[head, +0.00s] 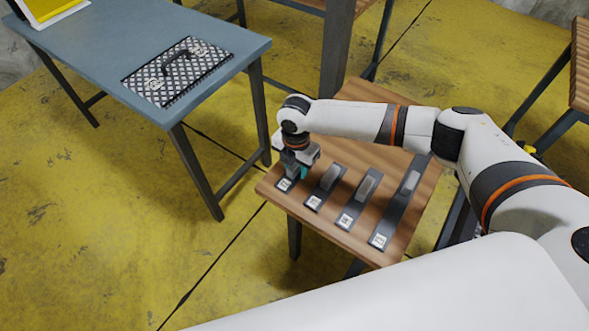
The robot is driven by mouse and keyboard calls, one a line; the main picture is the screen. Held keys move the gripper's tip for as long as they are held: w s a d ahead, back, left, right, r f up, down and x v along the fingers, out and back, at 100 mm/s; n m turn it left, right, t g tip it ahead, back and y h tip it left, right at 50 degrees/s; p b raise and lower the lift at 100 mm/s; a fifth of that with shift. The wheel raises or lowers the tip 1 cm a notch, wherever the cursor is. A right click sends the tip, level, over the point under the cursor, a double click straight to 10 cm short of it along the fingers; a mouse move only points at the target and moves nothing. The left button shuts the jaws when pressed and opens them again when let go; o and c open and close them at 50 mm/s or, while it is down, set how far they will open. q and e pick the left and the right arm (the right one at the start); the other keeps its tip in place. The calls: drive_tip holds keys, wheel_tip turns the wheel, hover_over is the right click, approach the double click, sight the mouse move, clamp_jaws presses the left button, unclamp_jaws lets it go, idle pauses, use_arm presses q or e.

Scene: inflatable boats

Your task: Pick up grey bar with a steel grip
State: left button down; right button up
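Several dark grey bars lie side by side on a small wooden table in the head view. Each has a white printed label at its near end. The leftmost bar (286,185) is mostly hidden under my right gripper (295,174). The second bar (326,186), the third bar (352,207) and the longest, rightmost bar (396,215) show lighter steel grips on top. My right gripper points down at the leftmost bar, its fingers low over it. I cannot tell whether the fingers are closed on its grip. My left gripper is not in view.
The wooden table (336,231) has bare wood along its near edge. A blue-grey table (112,55) at the upper left holds a checkered plate with a dark handle (178,70). Yellow floor lies between the tables. A wooden-topped piece (580,70) stands at the right edge.

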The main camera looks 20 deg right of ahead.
drive_tip(key=shift+r, duration=0.15)
drive_tip(key=shift+c, duration=0.2)
wheel_tip(320, 180, up, 9)
drive_tip(key=shift+r, duration=0.2)
drive_tip(key=shift+r+p, duration=0.4)
drive_tip(key=shift+p, duration=0.1)
drive_tip(key=shift+r+p, duration=0.4)
drive_tip(key=shift+p, duration=0.25)
drive_tip(key=shift+f, duration=0.1)
